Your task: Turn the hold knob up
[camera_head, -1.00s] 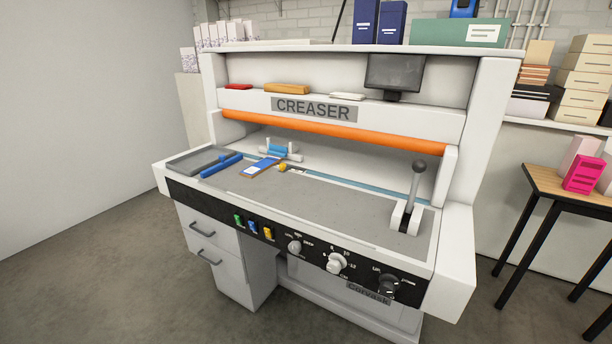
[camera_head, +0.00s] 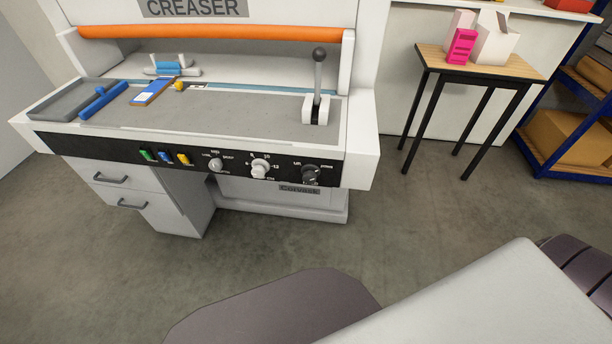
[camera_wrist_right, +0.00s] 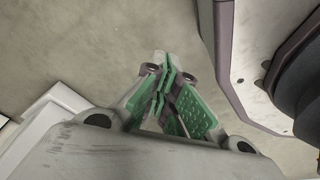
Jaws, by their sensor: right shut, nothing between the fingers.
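The creaser's black front panel (camera_head: 110,149) carries three knobs in the head view: a small grey one (camera_head: 215,164), a larger white one (camera_head: 260,169) and a dark one (camera_head: 310,174) at the right end. Their labels are too small to read surely, so I cannot tell which is the hold knob. My right gripper (camera_wrist_right: 162,72), with green finger pads, is shut and empty in the right wrist view, above the floor and apart from the panel. Neither gripper shows in the head view; my left gripper is not in view.
Green, blue and yellow switches (camera_head: 165,157) sit left of the knobs. A lever (camera_head: 318,80) stands on the creaser bed. A wooden-topped table (camera_head: 480,62) with boxes is at right, beside a blue rack (camera_head: 568,140). Open floor (camera_head: 230,260) lies before the machine.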

